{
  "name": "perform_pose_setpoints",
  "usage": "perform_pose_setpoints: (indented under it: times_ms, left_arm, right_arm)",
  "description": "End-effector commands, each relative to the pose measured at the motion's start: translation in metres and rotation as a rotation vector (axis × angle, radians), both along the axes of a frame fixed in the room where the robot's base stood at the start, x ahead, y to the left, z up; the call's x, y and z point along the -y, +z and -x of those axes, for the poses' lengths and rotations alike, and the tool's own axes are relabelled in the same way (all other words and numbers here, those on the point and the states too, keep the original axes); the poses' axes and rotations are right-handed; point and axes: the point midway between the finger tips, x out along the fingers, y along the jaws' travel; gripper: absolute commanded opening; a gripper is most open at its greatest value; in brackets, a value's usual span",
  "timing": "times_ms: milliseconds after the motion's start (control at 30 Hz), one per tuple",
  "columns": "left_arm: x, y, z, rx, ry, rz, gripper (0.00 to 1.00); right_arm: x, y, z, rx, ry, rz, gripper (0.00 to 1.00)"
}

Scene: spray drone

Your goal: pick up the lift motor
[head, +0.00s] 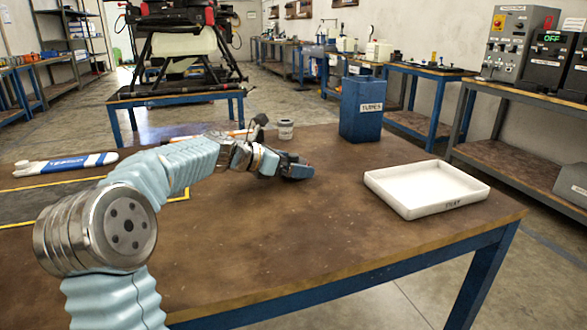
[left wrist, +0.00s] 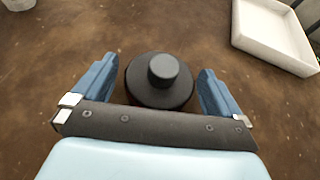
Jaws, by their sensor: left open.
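The lift motor (left wrist: 160,82), a dark round body with a smaller raised cap, stands on the brown table in the left wrist view. My left gripper (left wrist: 158,84) is open, with one blue finger on each side of the motor. Gaps show between the fingers and the motor's sides. In the head view my left gripper (head: 292,170) is low over the middle of the table, and I cannot make out the motor there; the gripper seems to hide it. My right gripper is not in view.
A white tray (head: 458,203) lies to the right. A blue bin (head: 363,112) and a small can (head: 286,130) stand at the back. A blue-and-white tube (head: 62,164) lies at the left. The table's front middle is clear.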

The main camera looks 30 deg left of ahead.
Motion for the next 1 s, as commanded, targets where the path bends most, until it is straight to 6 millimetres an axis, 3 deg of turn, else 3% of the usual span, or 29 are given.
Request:
perform_pose_setpoints:
  times_ms: [267,767,1000]
  left_arm:
    - [0.0023,-0.0022,-0.0052,0.000,0.001,0.000,1.00]
    - [0.0021,-0.0021,-0.0049,0.000,0.001,0.000,0.26]
    - [0.0021,0.0005,-0.0049,0.003,0.001,0.000,0.23]
  right_arm:
    - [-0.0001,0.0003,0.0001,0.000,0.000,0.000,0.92]
    - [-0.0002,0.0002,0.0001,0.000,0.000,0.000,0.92]
    - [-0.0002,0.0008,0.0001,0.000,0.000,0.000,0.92]
